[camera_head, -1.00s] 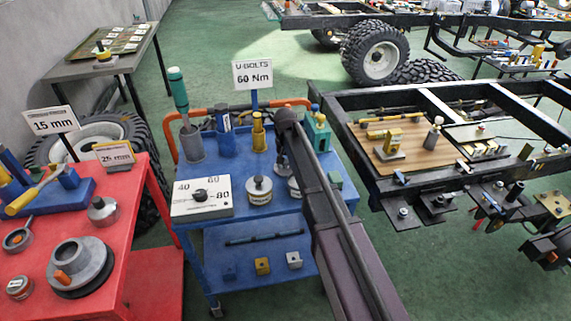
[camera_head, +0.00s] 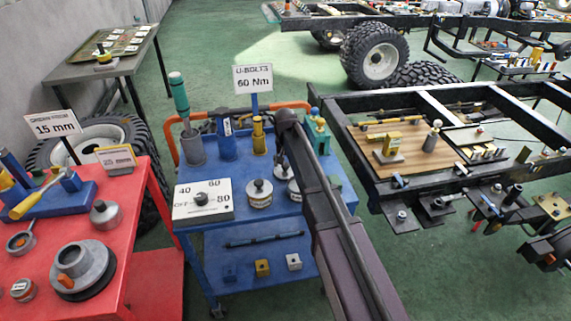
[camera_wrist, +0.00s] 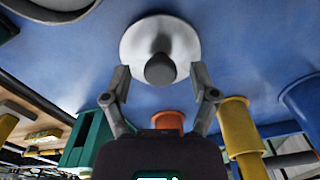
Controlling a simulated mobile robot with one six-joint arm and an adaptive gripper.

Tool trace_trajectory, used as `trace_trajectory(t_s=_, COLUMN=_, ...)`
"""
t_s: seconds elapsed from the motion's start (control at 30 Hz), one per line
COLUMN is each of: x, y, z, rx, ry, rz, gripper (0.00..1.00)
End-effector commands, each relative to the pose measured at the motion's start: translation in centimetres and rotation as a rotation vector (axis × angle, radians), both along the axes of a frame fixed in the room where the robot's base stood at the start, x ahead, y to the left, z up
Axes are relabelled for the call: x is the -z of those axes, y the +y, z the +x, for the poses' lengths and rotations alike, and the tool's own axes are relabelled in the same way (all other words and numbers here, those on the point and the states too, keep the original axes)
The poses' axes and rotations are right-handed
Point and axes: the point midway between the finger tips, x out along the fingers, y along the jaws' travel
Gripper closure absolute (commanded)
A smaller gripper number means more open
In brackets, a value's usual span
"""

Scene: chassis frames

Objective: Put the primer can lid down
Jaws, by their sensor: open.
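In the wrist view, a round silver lid (camera_wrist: 135,42) with a dark knob is over the blue cart top. My gripper (camera_wrist: 160,82) is open; its fingertips are apart on either side of the knob's near end, with no visible grip on it. Whether the lid rests on a can or on the cart top is unclear. In the head view, a lidded can (camera_head: 259,195) with a dark knob stands on the blue cart. Can labels are unreadable.
The cart (camera_head: 275,215) also holds a torque dial box (camera_head: 203,200), a blue cylinder (camera_head: 227,147), a yellow cylinder (camera_head: 259,136) and a green block (camera_head: 318,135). The red table (camera_head: 120,235) is left; the chassis frame (camera_head: 420,95) is right.

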Motion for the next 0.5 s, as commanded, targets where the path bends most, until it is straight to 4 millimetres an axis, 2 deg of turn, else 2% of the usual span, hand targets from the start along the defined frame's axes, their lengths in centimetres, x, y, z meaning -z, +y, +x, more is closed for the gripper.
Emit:
trace_trajectory(t_s=0.03, x=-0.8, y=0.0, z=0.0, rx=0.000, ry=0.000, rz=0.000, gripper=0.24)
trace_trajectory(t_s=0.5, x=-4.9, y=0.0, z=0.0, rx=0.000, ry=0.000, rz=0.000, gripper=0.24)
